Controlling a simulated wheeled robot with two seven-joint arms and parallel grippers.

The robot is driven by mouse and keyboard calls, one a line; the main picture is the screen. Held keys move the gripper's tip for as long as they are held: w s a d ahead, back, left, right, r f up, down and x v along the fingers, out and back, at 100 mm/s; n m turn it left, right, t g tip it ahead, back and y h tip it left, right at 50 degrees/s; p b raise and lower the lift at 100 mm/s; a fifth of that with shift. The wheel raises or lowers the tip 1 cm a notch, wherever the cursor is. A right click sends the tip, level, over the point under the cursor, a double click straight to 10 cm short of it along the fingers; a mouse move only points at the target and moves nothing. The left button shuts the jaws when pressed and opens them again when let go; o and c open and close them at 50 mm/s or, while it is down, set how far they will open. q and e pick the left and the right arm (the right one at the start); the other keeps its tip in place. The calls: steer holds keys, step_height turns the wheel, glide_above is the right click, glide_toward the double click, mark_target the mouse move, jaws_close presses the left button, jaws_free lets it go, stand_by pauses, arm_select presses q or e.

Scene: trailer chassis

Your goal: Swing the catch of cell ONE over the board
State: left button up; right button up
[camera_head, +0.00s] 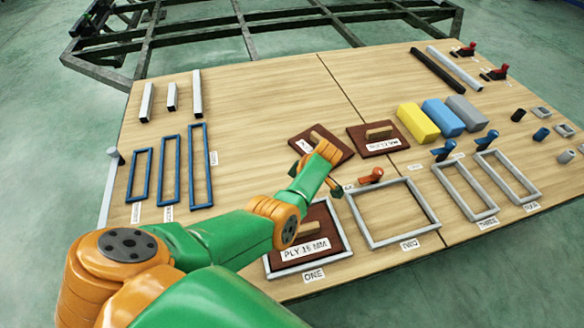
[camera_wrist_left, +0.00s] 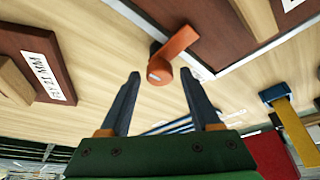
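The board of cell ONE (camera_head: 290,229), dark red-brown with a handle and a "PLY 15 MM" label, lies inside a grey frame (camera_head: 344,236) near the table's front edge. In the left wrist view, an orange catch (camera_wrist_left: 178,46) stands beside the frame corner. Its arm points up and right and appears to cross the rim to the board's edge (camera_wrist_left: 190,15); its height cannot be told. My left gripper (camera_wrist_left: 160,75) is open, with the catch's round end between its fingertips. Contact cannot be told. In the head view, my left arm hides this catch. My right gripper is not in view.
Cell TWO's empty frame (camera_head: 434,209), with an orange catch (camera_head: 371,176), stands to the right. Two loose boards (camera_head: 303,143) (camera_head: 366,131) lie behind. Blue frames (camera_head: 189,165) lie left; yellow, blue and grey blocks (camera_head: 418,122) sit back right.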

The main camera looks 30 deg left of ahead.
arm_select(q)
steer(key=shift+r, duration=0.3)
steer(key=p+v, duration=0.3)
steer(key=v, duration=0.3)
steer(key=shift+d+r, duration=0.2)
steer(key=shift+d, duration=0.05)
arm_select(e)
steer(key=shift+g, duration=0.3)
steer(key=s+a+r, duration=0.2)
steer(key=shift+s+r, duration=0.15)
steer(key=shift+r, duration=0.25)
